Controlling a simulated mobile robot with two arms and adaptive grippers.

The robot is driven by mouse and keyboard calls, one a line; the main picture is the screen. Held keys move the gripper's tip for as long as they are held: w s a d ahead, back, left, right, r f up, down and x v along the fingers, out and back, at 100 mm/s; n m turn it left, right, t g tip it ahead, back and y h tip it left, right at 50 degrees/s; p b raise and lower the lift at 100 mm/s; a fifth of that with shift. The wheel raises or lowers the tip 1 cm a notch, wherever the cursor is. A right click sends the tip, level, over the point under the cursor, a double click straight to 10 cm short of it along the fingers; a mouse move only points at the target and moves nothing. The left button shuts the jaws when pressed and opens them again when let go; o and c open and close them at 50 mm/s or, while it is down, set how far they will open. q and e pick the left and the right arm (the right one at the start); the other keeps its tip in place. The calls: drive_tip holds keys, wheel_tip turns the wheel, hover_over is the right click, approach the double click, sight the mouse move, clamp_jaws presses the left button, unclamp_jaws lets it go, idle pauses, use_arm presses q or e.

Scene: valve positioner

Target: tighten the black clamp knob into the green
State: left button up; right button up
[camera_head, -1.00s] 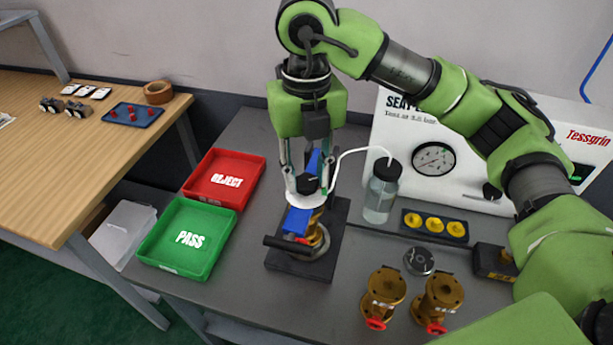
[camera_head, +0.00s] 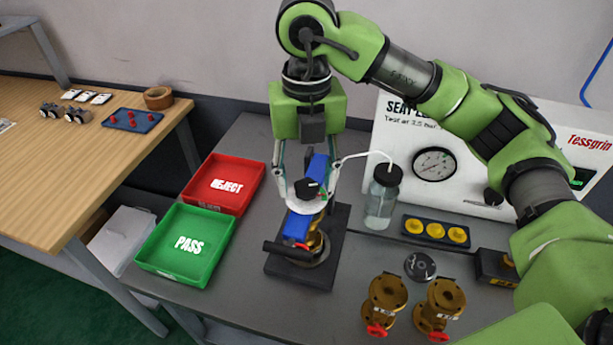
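The black clamp knob (camera_head: 307,188) sits over a white dial disc (camera_head: 303,206) on top of a blue clamp bar (camera_head: 298,226). A small green patch (camera_head: 322,190) shows on the disc at the knob's right. The clamp stands over a brass valve (camera_head: 317,242) on a black fixture base (camera_head: 337,235). My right gripper (camera_head: 307,189) points down over the knob. Its fingers are spread to the left and right of the knob, with gaps visible. The knob's pointer is too small to read. My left gripper is not in view.
A red reject tray (camera_head: 247,200) and a green pass tray (camera_head: 150,268) lie left. A bottle (camera_head: 381,200) with a thin tube stands close right of the fixture. Two brass valves (camera_head: 384,300) (camera_head: 440,305) stand front right. A white test panel (camera_head: 400,125) is behind.

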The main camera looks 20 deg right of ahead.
sight(307, 185)
wheel_tip(307, 185, up, 12)
idle(0.8)
idle(0.3)
